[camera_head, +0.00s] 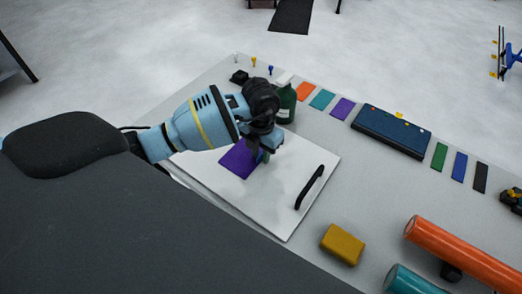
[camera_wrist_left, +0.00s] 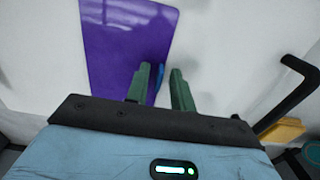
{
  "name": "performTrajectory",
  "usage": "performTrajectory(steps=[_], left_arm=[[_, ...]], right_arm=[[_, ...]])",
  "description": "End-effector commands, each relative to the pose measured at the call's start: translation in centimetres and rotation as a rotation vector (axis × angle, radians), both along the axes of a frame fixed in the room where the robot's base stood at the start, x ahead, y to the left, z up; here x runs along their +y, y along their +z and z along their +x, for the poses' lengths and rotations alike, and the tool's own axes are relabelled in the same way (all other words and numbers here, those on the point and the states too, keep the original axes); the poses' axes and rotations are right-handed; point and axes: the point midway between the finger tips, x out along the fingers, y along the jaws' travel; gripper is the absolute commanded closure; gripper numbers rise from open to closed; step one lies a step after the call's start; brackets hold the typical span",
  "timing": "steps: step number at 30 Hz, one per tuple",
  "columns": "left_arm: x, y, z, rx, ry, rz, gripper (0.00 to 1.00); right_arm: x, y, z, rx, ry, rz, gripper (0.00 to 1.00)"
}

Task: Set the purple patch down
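The purple patch (camera_head: 238,160) lies on or just above the white board (camera_head: 278,214), partly hidden by my left gripper. In the left wrist view the patch (camera_wrist_left: 122,40) looks flat and runs behind one green finger. My left gripper (camera_head: 264,156) points down at the patch's right edge. In the left wrist view its two green fingertips (camera_wrist_left: 160,68) stand apart with a gap. A small blue piece (camera_wrist_left: 159,78) shows in the gap by the left finger, at the patch's edge; I cannot tell what it is attached to. My right gripper is not in view.
A black handle (camera_head: 309,187) is on the board's right part. A green bottle (camera_head: 286,103) stands behind my gripper. A yellow block (camera_head: 342,244), an orange roll (camera_head: 462,254) and a teal roll (camera_head: 410,281) are at the front right. A dark blue case (camera_head: 390,131) lies among coloured swatches.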

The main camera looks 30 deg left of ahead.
Motion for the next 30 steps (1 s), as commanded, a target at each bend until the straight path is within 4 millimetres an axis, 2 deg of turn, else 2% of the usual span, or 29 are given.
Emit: performTrajectory(steps=[8,13,24,30], left_arm=[[0.0,0.1,0.0,0.000,0.000,0.000,0.75],[0.0,1.3,0.1,-0.003,0.000,0.000,0.75],[0.0,8.4,0.1,-0.005,0.000,0.001,0.75],[0.0,11.2,0.0,-0.002,0.000,0.000,0.75]], right_arm=[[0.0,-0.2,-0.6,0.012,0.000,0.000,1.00],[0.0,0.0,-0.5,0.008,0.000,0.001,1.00],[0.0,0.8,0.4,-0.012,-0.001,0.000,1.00],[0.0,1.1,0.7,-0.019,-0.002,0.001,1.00]])
